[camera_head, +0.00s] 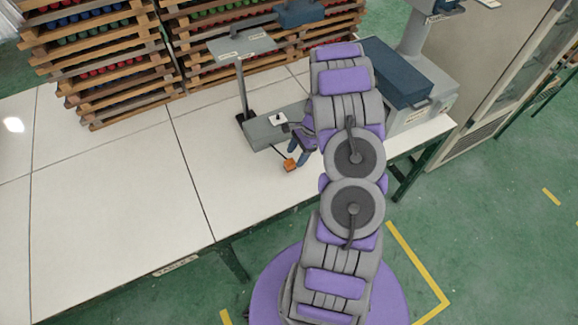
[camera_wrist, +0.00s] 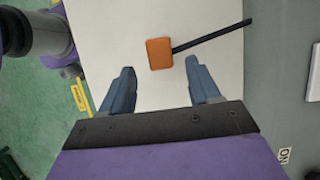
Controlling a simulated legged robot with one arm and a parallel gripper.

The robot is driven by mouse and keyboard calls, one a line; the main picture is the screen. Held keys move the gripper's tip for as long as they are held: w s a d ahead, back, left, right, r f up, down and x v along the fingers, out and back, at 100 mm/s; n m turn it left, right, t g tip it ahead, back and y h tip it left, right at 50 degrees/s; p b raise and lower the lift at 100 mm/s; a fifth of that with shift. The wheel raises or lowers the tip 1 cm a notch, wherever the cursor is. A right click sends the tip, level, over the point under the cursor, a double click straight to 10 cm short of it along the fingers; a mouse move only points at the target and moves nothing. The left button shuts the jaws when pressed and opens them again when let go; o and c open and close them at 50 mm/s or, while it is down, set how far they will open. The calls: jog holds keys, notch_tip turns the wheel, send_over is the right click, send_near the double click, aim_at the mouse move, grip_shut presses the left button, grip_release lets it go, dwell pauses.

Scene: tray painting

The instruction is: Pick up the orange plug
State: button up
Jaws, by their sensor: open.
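The orange plug (camera_head: 289,165) lies on the white table near its front edge, next to the grey machine base. In the wrist view the orange plug (camera_wrist: 160,53) is a small orange block with a dark rod or cable running from its right side. My gripper (camera_head: 297,158) is just above and beside it in the head view. In the wrist view my gripper (camera_wrist: 158,78) has two blue fingers spread wide and nothing between them. The plug appears just beyond the fingertips, between their lines, apart from both.
The grey machine base (camera_head: 265,130) with a post stands just behind the plug. A blue and grey box (camera_head: 405,85) stands at the table's right end. Stacked wooden trays (camera_head: 100,60) line the back. The table's left part (camera_head: 110,190) is clear.

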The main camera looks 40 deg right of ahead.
aim_at(291, 161)
jog(key=x, duration=0.1)
jog(key=b+x, duration=0.1)
jog(key=shift+w+d+f, duration=0.1)
jog(key=shift+w+f, duration=0.05)
jog(key=shift+f, duration=0.35)
jog(key=a, duration=0.1)
jog(key=a+f, duration=0.1)
jog(key=a, duration=0.1)
jog(key=shift+w+a+f+b, duration=0.15)
jog(key=shift+f+b, duration=0.15)
jog(key=shift+f, duration=0.05)
jog(key=shift+d, duration=0.55)
jog(key=shift+c, duration=0.2)
jog(key=shift+d+f, duration=0.15)
jog(key=shift+d, duration=0.3)
jog(key=c, duration=0.3)
jog(key=shift+a, duration=0.5)
jog(key=c, duration=0.7)
jog(key=shift+o, duration=0.2)
jog(key=shift+d, duration=0.15)
